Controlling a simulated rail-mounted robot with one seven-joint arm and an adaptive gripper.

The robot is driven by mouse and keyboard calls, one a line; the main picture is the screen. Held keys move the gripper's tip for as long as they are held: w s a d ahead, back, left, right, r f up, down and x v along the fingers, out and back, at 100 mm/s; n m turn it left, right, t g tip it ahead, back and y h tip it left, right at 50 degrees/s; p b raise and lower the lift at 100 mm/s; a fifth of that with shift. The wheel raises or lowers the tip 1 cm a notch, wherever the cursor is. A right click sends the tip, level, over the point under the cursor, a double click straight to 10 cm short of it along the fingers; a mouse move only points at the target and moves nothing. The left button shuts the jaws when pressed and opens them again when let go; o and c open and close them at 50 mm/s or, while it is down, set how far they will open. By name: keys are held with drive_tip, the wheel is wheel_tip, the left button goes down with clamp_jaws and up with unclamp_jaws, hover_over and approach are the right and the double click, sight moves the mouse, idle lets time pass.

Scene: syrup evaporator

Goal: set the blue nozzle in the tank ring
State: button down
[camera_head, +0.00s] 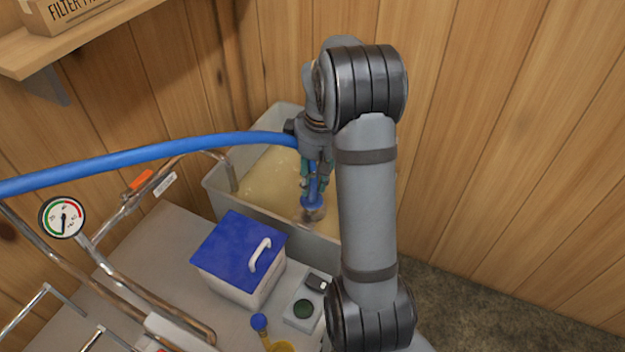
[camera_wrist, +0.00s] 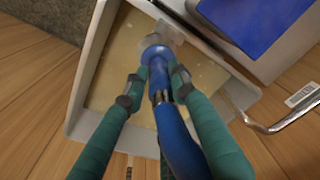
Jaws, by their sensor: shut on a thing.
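My gripper (camera_head: 314,184) is over the tank, pointing down, its green fingers shut on the blue nozzle (camera_head: 312,201). In the wrist view my gripper (camera_wrist: 156,84) has a finger on each side of the nozzle (camera_wrist: 155,56), whose wide blue end points to the tank wall. The blue hose (camera_head: 150,155) runs from the nozzle out to the left. The grey tank (camera_head: 222,200) holds a pale yellow liquid. The tank ring (camera_head: 313,214) is a greyish fitting at the near wall, just below the nozzle tip. The nozzle hides part of it, and I cannot tell whether the tip is inside.
A white box with a blue lid (camera_head: 238,252) stands on the grey bench beside the tank. A dial gauge (camera_head: 62,217) and metal pipes (camera_head: 110,270) are at left. Wooden walls close off the back.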

drive_tip(key=shift+f+b, duration=1.5)
drive_tip(key=shift+f, duration=0.05)
drive_tip(key=c, duration=1.3)
unclamp_jaws()
drive_tip(key=shift+c, duration=0.2)
drive_tip(key=shift+o, duration=0.8)
drive_tip(key=o, duration=0.4)
drive_tip(key=shift+c, duration=0.2)
drive_tip(key=shift+o, duration=0.6)
drive_tip(key=shift+r, duration=0.1)
